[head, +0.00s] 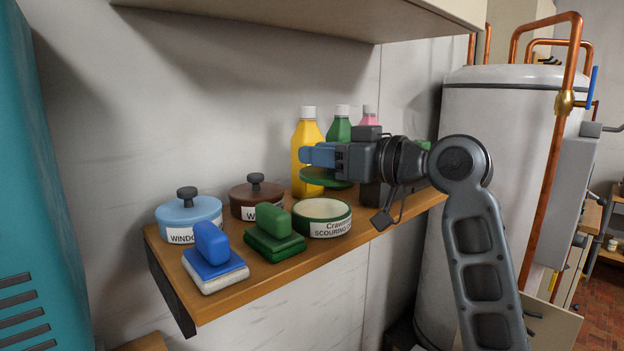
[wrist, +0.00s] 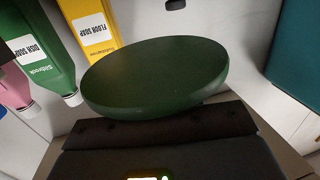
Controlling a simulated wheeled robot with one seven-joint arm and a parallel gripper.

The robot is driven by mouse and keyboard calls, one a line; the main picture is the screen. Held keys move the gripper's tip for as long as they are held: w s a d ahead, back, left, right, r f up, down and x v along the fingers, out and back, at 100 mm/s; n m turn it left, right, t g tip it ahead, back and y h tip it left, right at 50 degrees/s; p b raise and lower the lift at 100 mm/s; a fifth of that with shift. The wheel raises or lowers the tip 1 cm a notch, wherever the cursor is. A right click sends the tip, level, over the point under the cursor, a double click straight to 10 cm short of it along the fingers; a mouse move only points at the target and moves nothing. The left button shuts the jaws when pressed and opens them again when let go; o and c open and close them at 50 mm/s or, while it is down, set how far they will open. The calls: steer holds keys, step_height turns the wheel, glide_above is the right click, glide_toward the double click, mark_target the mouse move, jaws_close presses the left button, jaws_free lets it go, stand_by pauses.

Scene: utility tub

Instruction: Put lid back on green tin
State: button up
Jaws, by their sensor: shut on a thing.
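The green tin (head: 324,219) stands uncovered on the wooden shelf, with pale contents and a white label reading "SCOURING". My gripper (head: 322,158) is shut on the green lid (head: 326,178) and holds it level above the tin, apart from it. The lid also fills the middle of the wrist view (wrist: 156,78), where its broad green face shows. The lid's knob and the fingertips' grip on it are hidden. The tin is not visible in the wrist view.
Yellow (head: 306,146), green (head: 339,127) and pink bottles stand behind the lid. An upper shelf (head: 300,18) hangs above.

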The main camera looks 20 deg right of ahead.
mark_target(314, 205)
steer(key=shift+w+a+f, duration=0.4)
steer(key=shift+a+f, duration=0.25)
steer(key=shift+a, duration=0.05)
steer(key=shift+f+p, duration=0.3)
steer(key=shift+f, duration=1.55)
steer(key=shift+f, duration=0.15)
steer(key=o, duration=1)
steer(key=shift+o, duration=0.2)
steer(key=shift+s+d+r, duration=0.1)
steer(key=shift+s+r, duration=0.05)
steer(key=shift+r, duration=0.05)
steer(key=b+v, duration=0.2)
steer(key=v, duration=0.9)
steer(key=shift+s+d, duration=0.2)
steer(key=shift+s, duration=0.15)
